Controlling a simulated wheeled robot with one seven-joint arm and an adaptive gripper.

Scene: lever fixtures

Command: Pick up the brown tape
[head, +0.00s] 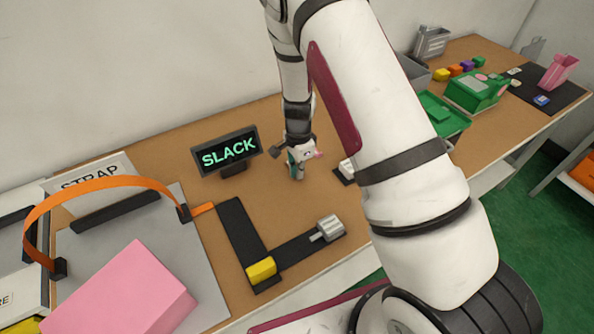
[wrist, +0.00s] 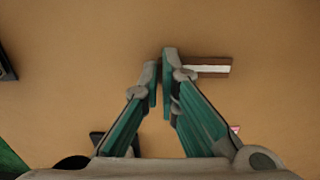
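A flat brown bar-like piece with a white strip along it (wrist: 212,68) lies on the tan tabletop in the wrist view, just right of the fingertips. It may be the brown tape, but I cannot tell for sure. The right fingertip overlaps the left end of the brown piece in the picture. In the head view my gripper (head: 299,165) points down over the table, right of the SLACK sign. No clear roll of tape shows there.
The SLACK display (head: 227,151) stands left of my gripper. A black L-shaped track with a yellow block (head: 261,271) and a grey block (head: 330,228) lies in front. An orange strap (head: 100,182) arches over a grey board near a pink block (head: 125,295). Green trays (head: 440,115) stand right.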

